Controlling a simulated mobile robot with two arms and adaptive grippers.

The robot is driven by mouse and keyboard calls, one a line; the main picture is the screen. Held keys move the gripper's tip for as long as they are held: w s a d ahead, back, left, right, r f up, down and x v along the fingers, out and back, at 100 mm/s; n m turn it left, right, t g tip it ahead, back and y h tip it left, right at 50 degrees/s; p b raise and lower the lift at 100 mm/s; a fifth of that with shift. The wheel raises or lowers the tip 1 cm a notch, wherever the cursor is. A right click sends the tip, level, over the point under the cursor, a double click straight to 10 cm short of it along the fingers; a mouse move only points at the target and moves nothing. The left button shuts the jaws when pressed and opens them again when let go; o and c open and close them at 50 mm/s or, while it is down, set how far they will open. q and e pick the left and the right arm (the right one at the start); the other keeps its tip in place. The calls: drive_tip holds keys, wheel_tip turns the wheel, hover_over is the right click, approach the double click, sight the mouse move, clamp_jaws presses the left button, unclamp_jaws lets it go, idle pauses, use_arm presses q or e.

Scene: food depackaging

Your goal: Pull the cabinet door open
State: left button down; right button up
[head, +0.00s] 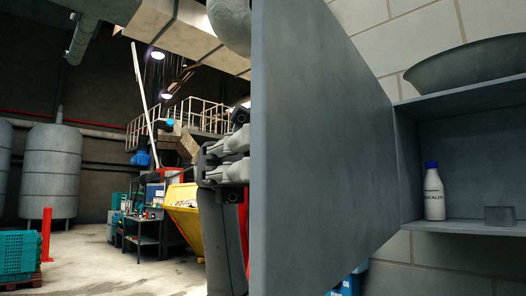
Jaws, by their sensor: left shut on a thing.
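The grey cabinet door (315,150) stands wide open and fills the middle of the head view, hinged on its right side at the wall cabinet (463,228). My left gripper (238,158) is at the door's free left edge, on the far face, shut on the door. The door hides its fingertips and any handle there. Inside the open cabinet, a white bottle with a blue cap (434,195) stands upright on the shelf, with a small grey block (499,215) to its right. My right gripper is not in view.
A wide dark bowl (468,66) sits on top of the cabinet. A yellow bin (186,220) and a dark workbench (147,240) stand beyond the arm. Teal crates (18,252) and a red post (46,235) are at far left. Open floor lies between.

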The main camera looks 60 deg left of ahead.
use_arm(q)
drive_tip(key=shift+a, duration=0.2)
drive_tip(key=shift+d+r, duration=0.1)
drive_tip(key=shift+d, duration=0.05)
drive_tip(key=c, duration=1.8)
unclamp_jaws()
drive_tip(key=a, duration=0.4)
drive_tip(key=w+a, duration=0.1)
drive_tip(key=a, duration=0.7)
drive_tip(key=shift+w, duration=0.35)
drive_tip(key=shift+d, duration=0.1)
